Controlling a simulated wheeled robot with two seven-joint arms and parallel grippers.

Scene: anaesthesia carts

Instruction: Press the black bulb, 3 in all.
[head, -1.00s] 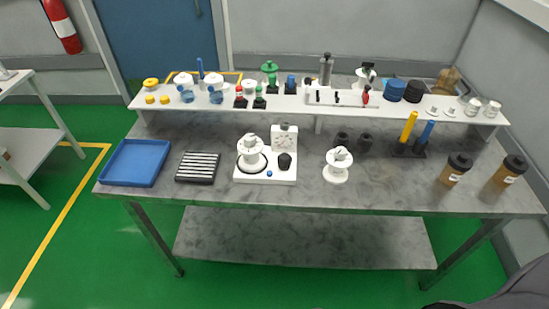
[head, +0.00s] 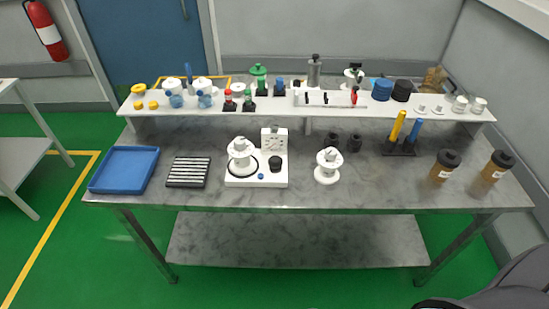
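A black bulb (head: 275,162) sits on the right part of a white device base (head: 257,182) near the middle of the table. The same base carries a white round canister at its left, an upright gauge (head: 273,140) at the back and a small blue button (head: 261,176) at the front. Nothing touches the bulb. Neither gripper shows; only a dark grey part, probably of my own arm, is at the lower right corner.
The grey table (head: 340,195) holds a blue tray (head: 124,169), a black slatted block (head: 188,172), a white canister (head: 327,168) and brown-bodied jars (head: 445,166). A crowded white shelf (head: 310,117) runs along the back. The front strip is clear.

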